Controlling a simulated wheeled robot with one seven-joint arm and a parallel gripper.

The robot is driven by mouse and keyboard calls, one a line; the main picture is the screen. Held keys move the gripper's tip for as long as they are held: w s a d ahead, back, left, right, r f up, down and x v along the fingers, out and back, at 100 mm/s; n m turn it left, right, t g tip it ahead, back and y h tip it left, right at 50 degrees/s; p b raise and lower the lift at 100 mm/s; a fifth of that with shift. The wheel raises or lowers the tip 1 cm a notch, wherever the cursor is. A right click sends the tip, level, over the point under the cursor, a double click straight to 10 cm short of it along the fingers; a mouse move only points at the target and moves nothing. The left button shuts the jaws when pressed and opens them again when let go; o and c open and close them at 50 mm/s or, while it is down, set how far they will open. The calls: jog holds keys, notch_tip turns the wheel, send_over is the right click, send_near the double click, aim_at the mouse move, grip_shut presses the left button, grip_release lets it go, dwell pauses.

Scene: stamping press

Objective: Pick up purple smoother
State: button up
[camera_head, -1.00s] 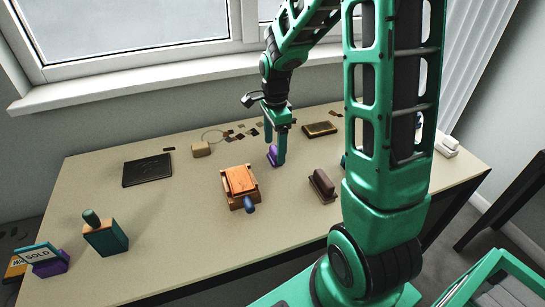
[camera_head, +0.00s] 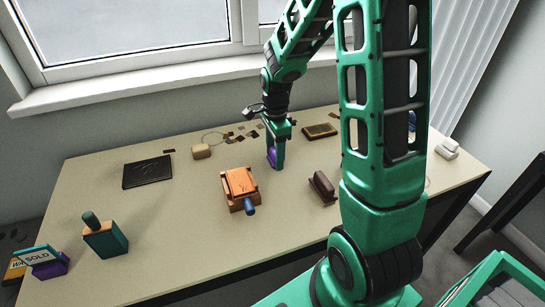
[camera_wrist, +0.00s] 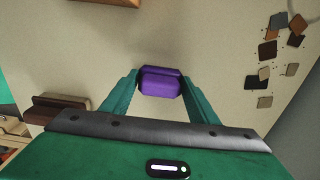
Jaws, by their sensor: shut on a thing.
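The purple smoother (camera_head: 271,154) is near the middle of the table, behind the orange press. In the wrist view the purple smoother (camera_wrist: 160,82) sits between the two green fingers. My gripper (camera_head: 276,160) points down over it and is shut on it, one finger on each side. The near finger hides part of the smoother in the head view. In the wrist view my gripper (camera_wrist: 160,90) shows both fingertips against its ends. I cannot tell whether it touches the table.
The orange press (camera_head: 240,188) with a blue handle stands in front, and a brown block (camera_head: 322,186) to its right. A black pad (camera_head: 147,172) and a beige block (camera_head: 201,151) lie left. Small leather-coloured pieces (camera_wrist: 268,50) lie on the table (camera_head: 185,215). A stamp (camera_head: 104,237) stands front left.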

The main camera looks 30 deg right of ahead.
aim_at(272, 150)
jog(key=shift+r, duration=0.45)
jog(key=r, duration=0.2)
jog(key=a+r, duration=0.1)
jog(key=shift+w+r, duration=0.15)
jog(key=shift+r, duration=0.25)
jog(key=w+a+r, duration=0.2)
jog(key=a+r, duration=0.4)
jog(key=a, duration=0.4)
jog(key=shift+w+a+r, duration=0.15)
jog(key=shift+w+a, duration=0.05)
jog(key=shift+w, duration=0.1)
jog(key=shift+o, duration=0.6)
